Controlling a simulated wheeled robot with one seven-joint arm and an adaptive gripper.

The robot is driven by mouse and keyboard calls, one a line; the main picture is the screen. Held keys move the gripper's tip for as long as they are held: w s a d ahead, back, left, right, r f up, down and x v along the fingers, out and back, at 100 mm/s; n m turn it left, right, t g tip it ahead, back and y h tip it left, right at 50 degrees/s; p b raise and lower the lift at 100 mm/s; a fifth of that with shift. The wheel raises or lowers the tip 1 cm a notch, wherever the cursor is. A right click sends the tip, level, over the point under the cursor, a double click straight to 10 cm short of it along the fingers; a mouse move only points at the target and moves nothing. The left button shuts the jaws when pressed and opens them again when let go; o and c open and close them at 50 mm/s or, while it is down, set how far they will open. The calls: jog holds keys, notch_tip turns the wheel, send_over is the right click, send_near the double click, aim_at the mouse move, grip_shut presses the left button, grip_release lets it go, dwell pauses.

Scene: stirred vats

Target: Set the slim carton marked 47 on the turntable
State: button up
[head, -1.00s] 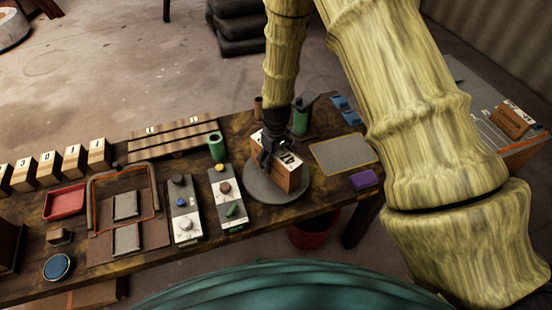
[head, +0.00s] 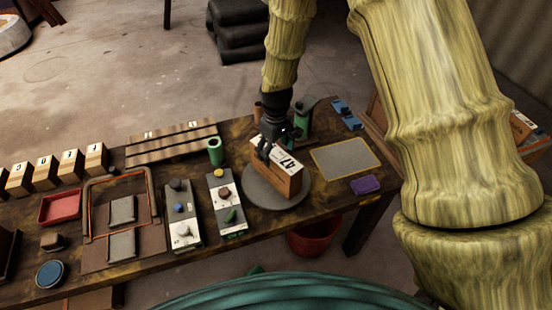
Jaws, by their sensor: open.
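The slim carton marked 47 (head: 284,177) is a brown box with a white label on top. My gripper hides part of the carton's far end.
Two control boxes with knobs (head: 228,205) stand left of the turntable. A grey mat with a yellow edge (head: 345,161) and a purple block (head: 365,185) lie to its right. Green cylinders (head: 215,152) stand close behind. A red bin (head: 315,236) is below the table.

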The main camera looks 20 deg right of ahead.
jog(key=shift+r+b, duration=0.75)
jog(key=shift+r, duration=2)
